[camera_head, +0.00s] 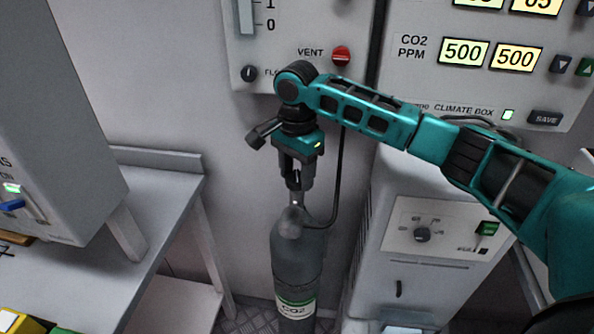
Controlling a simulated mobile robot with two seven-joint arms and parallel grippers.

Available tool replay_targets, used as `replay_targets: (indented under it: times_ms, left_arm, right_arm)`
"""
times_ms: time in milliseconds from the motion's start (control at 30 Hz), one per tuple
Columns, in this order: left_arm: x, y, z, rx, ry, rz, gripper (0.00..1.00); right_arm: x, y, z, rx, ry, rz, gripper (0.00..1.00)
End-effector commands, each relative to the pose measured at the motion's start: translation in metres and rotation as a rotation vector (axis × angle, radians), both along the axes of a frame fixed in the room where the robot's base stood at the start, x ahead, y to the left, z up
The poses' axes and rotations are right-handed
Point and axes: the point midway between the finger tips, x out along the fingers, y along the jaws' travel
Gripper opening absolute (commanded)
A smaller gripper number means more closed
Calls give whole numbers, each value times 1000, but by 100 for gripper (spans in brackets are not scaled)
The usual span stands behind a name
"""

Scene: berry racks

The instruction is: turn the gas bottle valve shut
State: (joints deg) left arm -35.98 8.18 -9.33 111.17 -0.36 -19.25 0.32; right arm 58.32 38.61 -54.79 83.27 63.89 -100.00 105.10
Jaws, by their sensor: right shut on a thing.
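The gas bottle (297,265) is a grey cylinder with a green and white CO2 label (296,306). It stands upright on the floor in the middle of the head view. My right gripper (296,196) comes down from above and is shut on the valve at the bottle's top. The gripper hides most of the valve, so I cannot tell its turn position. A dark hose (338,180) runs from near the bottle's top up the wall. My left gripper is not in view.
A grey bench (160,190) stands at the left with a grey machine on it. A white cabinet with a dial (422,234) stands close to the bottle's right. Wall panels above carry a red vent knob (341,54) and a CO2 PPM display (465,52).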

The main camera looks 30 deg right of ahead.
Motion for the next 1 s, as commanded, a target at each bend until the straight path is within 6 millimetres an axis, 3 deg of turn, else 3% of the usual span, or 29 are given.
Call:
replay_targets:
  times_ms: [1000]
  left_arm:
    - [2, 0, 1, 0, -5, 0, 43]
  right_arm:
    - [0, 1, 1, 2, -1, 940, 19]
